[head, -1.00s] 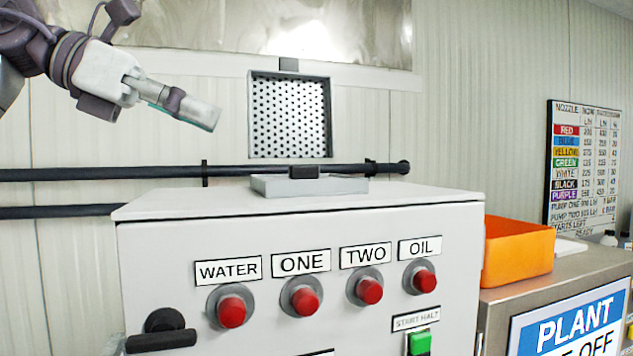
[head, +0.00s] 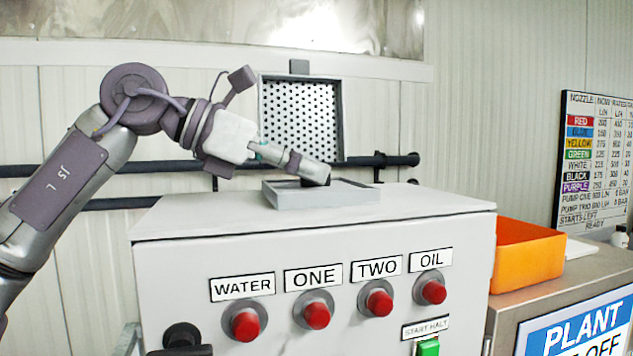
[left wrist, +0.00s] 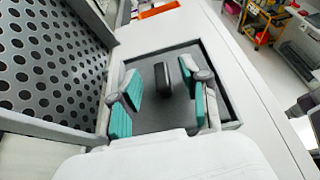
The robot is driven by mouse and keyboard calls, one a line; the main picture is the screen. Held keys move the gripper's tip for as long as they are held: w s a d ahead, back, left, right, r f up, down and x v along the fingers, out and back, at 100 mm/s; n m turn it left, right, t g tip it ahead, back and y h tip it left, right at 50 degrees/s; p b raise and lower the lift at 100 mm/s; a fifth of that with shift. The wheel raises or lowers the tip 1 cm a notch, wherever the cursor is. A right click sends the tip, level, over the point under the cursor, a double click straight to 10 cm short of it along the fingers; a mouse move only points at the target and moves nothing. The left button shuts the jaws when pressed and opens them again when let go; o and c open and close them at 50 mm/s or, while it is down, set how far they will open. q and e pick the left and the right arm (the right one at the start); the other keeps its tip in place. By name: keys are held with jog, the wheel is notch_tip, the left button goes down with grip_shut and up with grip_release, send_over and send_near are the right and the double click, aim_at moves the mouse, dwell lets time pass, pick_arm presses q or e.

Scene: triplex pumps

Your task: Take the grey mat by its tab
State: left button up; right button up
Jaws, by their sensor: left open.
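The grey mat (left wrist: 160,118) lies flat in a shallow light grey tray (head: 335,198) on top of the white cabinet. Its dark upright tab (left wrist: 186,68) shows in the left wrist view. My left gripper (head: 318,173) is over the tray in the head view and hides most of the tab there. In the left wrist view the two teal-padded fingers of the left gripper (left wrist: 167,88) are spread apart, with the tab between them in the picture. I see no contact with the tab. My right gripper is not in view.
A perforated panel in a grey frame (head: 298,118) stands behind the tray. A dark rail (head: 400,160) runs along the wall. The cabinet front (head: 220,320) carries red buttons. An orange bin (head: 527,255) sits to the right. The cabinet top right of the tray is clear.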

pick_arm(q)
jog(key=shift+s+a, duration=0.1)
jog(key=shift+a, duration=0.05)
jog(key=c, duration=0.5)
grip_shut()
jog(key=shift+r, duration=0.15)
